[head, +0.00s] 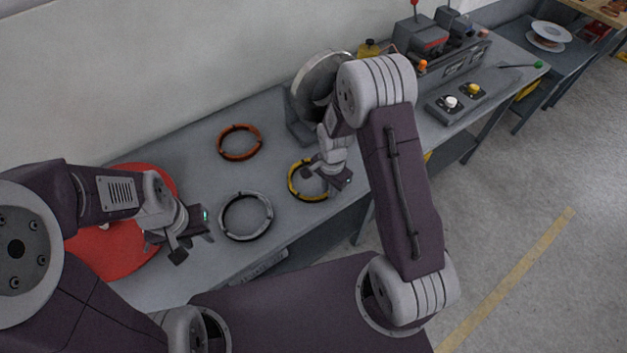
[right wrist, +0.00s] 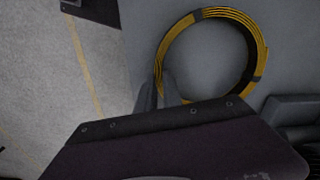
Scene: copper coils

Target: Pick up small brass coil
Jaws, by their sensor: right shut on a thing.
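The small brass coil (head: 292,183) is a yellow ring with dark bands, lying flat at the front edge of the grey bench. My right gripper (head: 314,172) is at the coil's right side, low over the bench. The right wrist view shows the fingers (right wrist: 161,86) shut on the near left part of the brass coil (right wrist: 181,33); the grip itself is partly hidden behind the wrist housing. My left gripper (head: 193,245) is open and empty above the bench, left of the silver coil.
A silver coil (head: 223,228) and a copper-orange coil (head: 220,146) lie on the bench (head: 200,185). A red disc (head: 105,252) is at the left. A grey winding wheel (head: 306,87) stands behind my right arm. A button box (head: 462,98) is further right.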

